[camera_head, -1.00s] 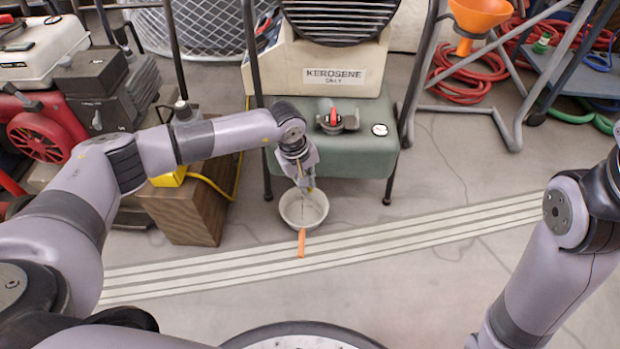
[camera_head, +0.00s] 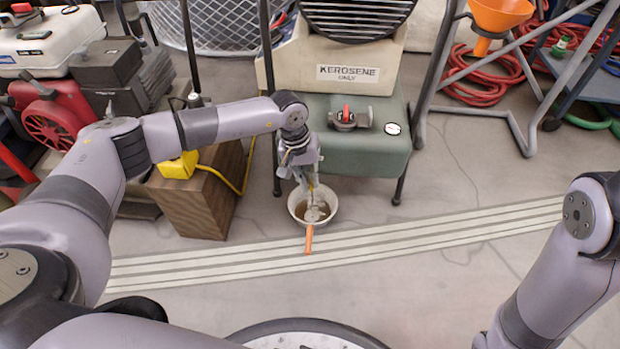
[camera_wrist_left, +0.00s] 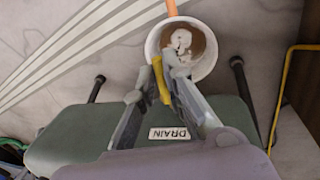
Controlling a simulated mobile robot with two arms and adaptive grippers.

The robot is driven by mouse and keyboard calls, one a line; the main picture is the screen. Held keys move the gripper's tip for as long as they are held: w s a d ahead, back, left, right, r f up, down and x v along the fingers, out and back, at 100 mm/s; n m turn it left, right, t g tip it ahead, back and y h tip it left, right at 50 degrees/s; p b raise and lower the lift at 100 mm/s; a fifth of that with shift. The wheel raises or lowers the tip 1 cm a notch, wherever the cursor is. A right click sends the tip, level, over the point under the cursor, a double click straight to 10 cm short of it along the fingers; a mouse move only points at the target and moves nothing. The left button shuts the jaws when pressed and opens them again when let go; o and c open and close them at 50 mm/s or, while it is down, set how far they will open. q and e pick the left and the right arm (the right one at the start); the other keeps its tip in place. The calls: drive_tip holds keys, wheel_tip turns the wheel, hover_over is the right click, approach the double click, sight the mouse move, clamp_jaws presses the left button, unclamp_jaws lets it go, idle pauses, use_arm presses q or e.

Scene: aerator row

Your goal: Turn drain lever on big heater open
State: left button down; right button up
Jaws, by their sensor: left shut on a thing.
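The big heater has a green tank (camera_head: 375,150) with a red-handled cap and a gauge on top. In the left wrist view, a DRAIN label (camera_wrist_left: 169,133) is on the tank's side and a yellow lever (camera_wrist_left: 161,80) sticks out between the fingers. My left gripper (camera_head: 311,187) is at the tank's front, shut on the yellow lever; its fingers (camera_wrist_left: 158,84) hide part of it. A white pan (camera_head: 296,215) with an orange handle (camera_head: 309,240) is on the floor below, with brownish liquid and a pale patch in it. My right gripper is out of view.
A wooden box (camera_head: 195,205) with a yellow item (camera_head: 179,166) and cord stands left of the tank. A metal stand with an orange funnel (camera_head: 500,14) is at the right.

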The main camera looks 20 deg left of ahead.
use_arm(q)
drive_tip(key=c, duration=1.7)
unclamp_jaws()
drive_tip(key=shift+o, duration=0.2)
wheel_tip(320, 180, up, 12)
drive_tip(key=a, duration=0.2)
drive_tip(key=shift+s+a, duration=0.2)
drive_tip(key=shift+s, duration=0.1)
drive_tip(key=shift+d+f, duration=0.1)
drive_tip(key=shift+f, duration=0.05)
